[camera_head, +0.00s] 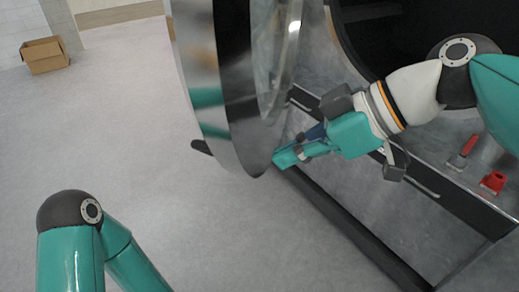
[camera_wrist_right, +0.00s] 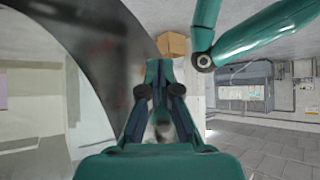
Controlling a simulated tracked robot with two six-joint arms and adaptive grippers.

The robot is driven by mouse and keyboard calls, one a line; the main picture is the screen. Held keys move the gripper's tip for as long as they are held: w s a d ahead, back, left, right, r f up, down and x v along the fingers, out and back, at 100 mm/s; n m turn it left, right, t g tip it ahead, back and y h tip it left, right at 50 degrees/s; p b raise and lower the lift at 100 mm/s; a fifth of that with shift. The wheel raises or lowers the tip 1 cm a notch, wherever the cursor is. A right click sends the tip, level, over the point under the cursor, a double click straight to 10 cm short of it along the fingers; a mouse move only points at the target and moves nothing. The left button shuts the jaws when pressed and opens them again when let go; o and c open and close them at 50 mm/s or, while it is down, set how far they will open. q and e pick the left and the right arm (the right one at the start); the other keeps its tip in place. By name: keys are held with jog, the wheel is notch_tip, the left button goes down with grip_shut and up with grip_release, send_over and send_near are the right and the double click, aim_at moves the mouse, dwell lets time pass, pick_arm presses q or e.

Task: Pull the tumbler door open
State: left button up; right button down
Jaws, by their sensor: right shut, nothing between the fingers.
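The tumbler door (camera_head: 236,85) is a large round metal door with a dark rim and a glass middle. It stands swung open, away from the dark drum opening (camera_head: 420,30) on the right. My right gripper (camera_head: 280,160) is shut and empty at the door's lower edge, on the side facing the machine. I cannot tell whether it touches the door. In the right wrist view my gripper (camera_wrist_right: 160,68) has its fingers together, beside the curved dark door rim (camera_wrist_right: 105,50). My left arm shows at the lower left of the head view, but its gripper is out of view.
A cardboard box (camera_head: 45,55) lies on the floor at the far left. A dark bar (camera_head: 345,225) runs along the machine's base. Red fittings (camera_head: 493,182) sit at the machine's right. The grey floor left of the door is clear.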

aim_at(243, 160)
pick_arm(q)
jog(key=shift+r+p, duration=0.6)
jog(key=shift+r, duration=0.05)
pick_arm(e)
jog(key=shift+w+a+f, duration=0.1)
jog(key=shift+w+a, duration=0.1)
jog(key=shift+a, duration=0.55)
jog(key=shift+w+a+f, duration=0.15)
jog(key=shift+w+a, duration=0.05)
jog(key=shift+a, duration=0.6)
jog(key=shift+w+a+f, duration=0.1)
jog(key=shift+w+a, duration=0.1)
jog(key=shift+a, duration=0.55)
